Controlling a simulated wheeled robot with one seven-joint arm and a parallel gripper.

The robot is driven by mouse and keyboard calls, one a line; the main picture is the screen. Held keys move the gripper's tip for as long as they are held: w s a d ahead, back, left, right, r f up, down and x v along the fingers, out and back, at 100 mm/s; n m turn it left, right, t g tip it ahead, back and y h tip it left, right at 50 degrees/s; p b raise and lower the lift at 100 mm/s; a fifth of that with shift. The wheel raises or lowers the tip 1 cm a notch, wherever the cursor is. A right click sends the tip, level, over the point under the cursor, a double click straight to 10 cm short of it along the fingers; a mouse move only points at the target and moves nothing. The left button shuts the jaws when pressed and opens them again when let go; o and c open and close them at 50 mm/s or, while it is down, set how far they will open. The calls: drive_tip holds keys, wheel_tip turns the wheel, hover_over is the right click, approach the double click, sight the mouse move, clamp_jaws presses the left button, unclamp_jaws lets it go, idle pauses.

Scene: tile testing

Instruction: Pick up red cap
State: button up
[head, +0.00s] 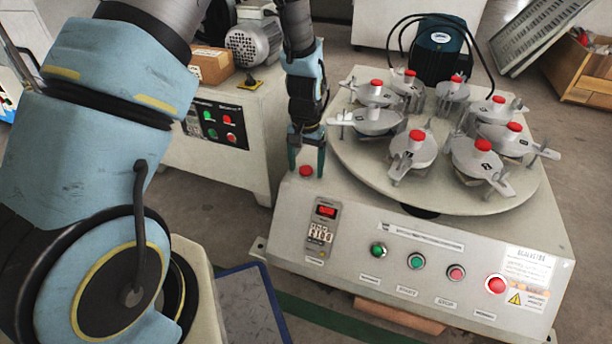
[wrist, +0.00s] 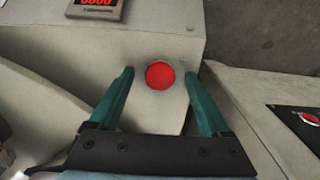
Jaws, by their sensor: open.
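A small round red cap (head: 306,171) lies on the left end of the machine's top surface, in front of the turntable. In the wrist view the red cap (wrist: 160,75) shows as a red disc, slightly beyond and between my two green fingertips. My gripper (head: 307,160) points down close above the cap in the head view. In the wrist view my gripper (wrist: 163,72) is open, with one finger on each side of the cap and a gap to both. Nothing is held. Whether the fingertips reach down to the cap's height I cannot tell.
The turntable (head: 350,150) with several red-topped metal pots stands right of my gripper. The machine's front panel (head: 380,250) has buttons and a red display. A second control cabinet (head: 250,150) stands close behind on the left.

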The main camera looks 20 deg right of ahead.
clamp_jaws()
idle(0.7)
